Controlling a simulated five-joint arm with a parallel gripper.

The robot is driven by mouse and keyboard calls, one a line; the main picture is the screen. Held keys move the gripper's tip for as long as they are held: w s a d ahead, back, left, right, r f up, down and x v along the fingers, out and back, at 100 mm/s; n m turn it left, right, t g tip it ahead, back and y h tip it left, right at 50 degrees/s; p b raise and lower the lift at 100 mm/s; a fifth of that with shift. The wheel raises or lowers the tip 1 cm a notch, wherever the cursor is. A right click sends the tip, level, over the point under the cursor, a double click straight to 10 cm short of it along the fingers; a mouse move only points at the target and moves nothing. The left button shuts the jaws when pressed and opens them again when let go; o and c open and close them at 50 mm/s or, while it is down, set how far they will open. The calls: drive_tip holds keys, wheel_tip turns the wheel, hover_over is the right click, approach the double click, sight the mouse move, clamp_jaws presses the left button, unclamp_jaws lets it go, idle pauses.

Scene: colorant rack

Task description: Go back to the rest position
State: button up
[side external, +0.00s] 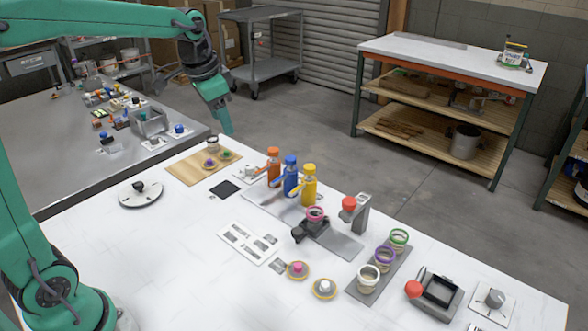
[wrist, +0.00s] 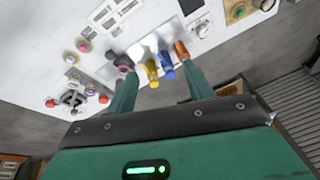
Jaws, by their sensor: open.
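My gripper (side external: 226,130) hangs in the air over the far edge of the white table (side external: 130,245), at the end of my raised green arm. In the wrist view its two green fingers (wrist: 160,72) are spread apart with nothing held between them. Orange (side external: 273,168), blue (side external: 291,178) and yellow (side external: 309,186) bottles stand upright in a row on the table, below and to the right of my gripper. The wrist view shows the yellow bottle (wrist: 152,73), blue bottle (wrist: 167,67) and orange bottle (wrist: 182,50) beyond and between the fingers.
Green (side external: 398,238), purple (side external: 385,256) and white (side external: 368,279) cups stand on a grey strip. A wooden board (side external: 188,171) holds small items. The table's left part is mostly clear around a round dial (side external: 143,199).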

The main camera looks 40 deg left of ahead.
drive_tip(key=s+d+f+n+t, duration=0.1)
drive_tip(key=s+d+n, duration=0.1)
drive_tip(key=s, duration=0.7)
drive_tip(key=s+d+f+n+t, duration=0.1)
drive_tip(key=s+d+f, duration=0.1)
drive_tip(key=s, duration=0.8)
drive_tip(key=shift+d+n, duration=0.4)
drive_tip(key=shift+d, duration=0.4)
